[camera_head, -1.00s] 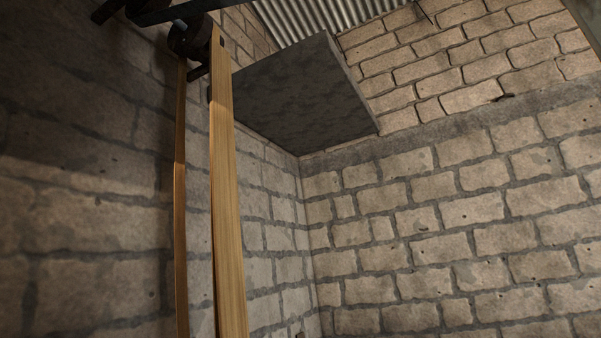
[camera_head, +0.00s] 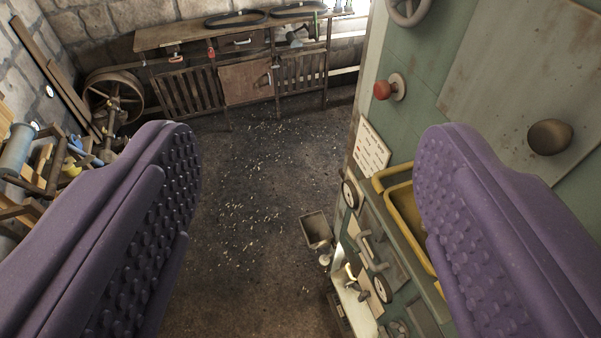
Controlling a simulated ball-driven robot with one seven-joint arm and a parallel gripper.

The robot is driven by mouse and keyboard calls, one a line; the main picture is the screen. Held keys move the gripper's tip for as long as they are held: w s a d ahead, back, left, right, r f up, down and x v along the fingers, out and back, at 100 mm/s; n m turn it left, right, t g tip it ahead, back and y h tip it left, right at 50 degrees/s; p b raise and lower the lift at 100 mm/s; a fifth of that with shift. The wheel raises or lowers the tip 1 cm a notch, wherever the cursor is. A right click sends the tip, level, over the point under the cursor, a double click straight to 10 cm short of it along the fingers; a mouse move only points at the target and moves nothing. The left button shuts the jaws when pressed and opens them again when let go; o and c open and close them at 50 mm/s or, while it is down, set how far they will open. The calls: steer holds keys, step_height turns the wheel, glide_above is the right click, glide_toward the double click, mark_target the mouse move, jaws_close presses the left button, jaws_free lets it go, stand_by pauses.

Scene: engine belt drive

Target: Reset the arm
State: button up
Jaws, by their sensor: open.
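My gripper (camera_head: 308,170) shows as two purple fingers with knobbed inner pads, one at the left and one at the right of the view. The fingers are wide apart and nothing is between them. They hang in the air above a dark, littered floor (camera_head: 250,220). The right finger covers part of a green machine panel, though I cannot tell whether it touches it. The rest of my arm is not in view.
A green machine cabinet (camera_head: 420,90) with a red knob (camera_head: 383,89), gauges and a yellow tray (camera_head: 404,215) fills the right. A wooden workbench (camera_head: 160,38) stands at the back. A spoked wheel (camera_head: 113,97) leans at left. The middle floor is mostly clear.

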steer(key=shift+w, duration=0.1)
step_height(320, 180, down, 41)
steer(key=b, duration=4.1)
steer(key=shift+f, duration=0.1)
